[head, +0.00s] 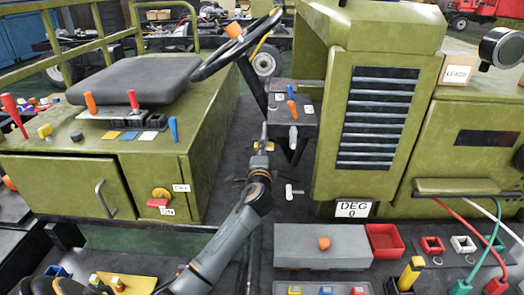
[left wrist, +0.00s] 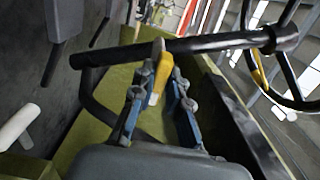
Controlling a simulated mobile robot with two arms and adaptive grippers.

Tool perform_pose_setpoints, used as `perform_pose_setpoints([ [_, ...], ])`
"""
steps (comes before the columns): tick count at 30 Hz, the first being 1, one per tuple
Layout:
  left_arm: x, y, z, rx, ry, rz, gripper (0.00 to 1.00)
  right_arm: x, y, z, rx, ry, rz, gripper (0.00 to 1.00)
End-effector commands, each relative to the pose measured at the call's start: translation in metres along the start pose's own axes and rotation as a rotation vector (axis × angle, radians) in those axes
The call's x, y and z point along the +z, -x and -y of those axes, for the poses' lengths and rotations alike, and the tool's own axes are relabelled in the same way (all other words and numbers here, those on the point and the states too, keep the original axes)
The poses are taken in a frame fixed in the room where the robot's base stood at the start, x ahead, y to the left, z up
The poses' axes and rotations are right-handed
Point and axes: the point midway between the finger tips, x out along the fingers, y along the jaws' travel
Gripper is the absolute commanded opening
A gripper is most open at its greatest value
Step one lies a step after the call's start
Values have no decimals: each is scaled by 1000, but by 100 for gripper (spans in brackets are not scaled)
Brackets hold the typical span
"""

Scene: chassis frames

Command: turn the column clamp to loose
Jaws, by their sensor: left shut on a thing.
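The column clamp shows as a yellow lever (left wrist: 161,76) with a grey end, set against the black steering column (left wrist: 210,43) in the left wrist view. My left gripper (left wrist: 159,84) is shut on the yellow lever, with one finger on each side of it. In the head view my left gripper (head: 264,137) is at the foot of the steering column (head: 252,84), with a bit of yellow beside it. The arm and fingers hide most of the clamp there, and I cannot read its setting.
The steering wheel (head: 237,46) stands above the gripper. A lever box (head: 291,118) and the green grille housing (head: 375,120) are close on the right. The green seat base (head: 215,130) is on the left. A grey case (head: 318,259) lies at front right.

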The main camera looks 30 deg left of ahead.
Motion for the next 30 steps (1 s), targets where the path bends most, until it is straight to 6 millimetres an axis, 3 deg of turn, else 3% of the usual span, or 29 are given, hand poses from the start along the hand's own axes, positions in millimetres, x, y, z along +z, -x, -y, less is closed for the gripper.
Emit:
perform_pose_setpoints([
  [6, 0, 0, -1, 3, 4, 0, 0, 0, 0, 0, 0, 0, 0, 56],
  [7, 0, 0, -1, 3, 4, 0, 19, 0, 0, 0, 0, 0, 0, 56],
  [10, 0, 0, -1, 2, 3, 0, 38, 0, 0, 0, 0, 0, 0, 56],
  [22, 0, 7, -2, 2, 1, 0, 38, 0, 0, 2, -2, -1, 0, 56],
  [30, -1, 57, -2, 3, 2, -2, 38, 0, 0, 1, -2, -1, 0, 56],
])
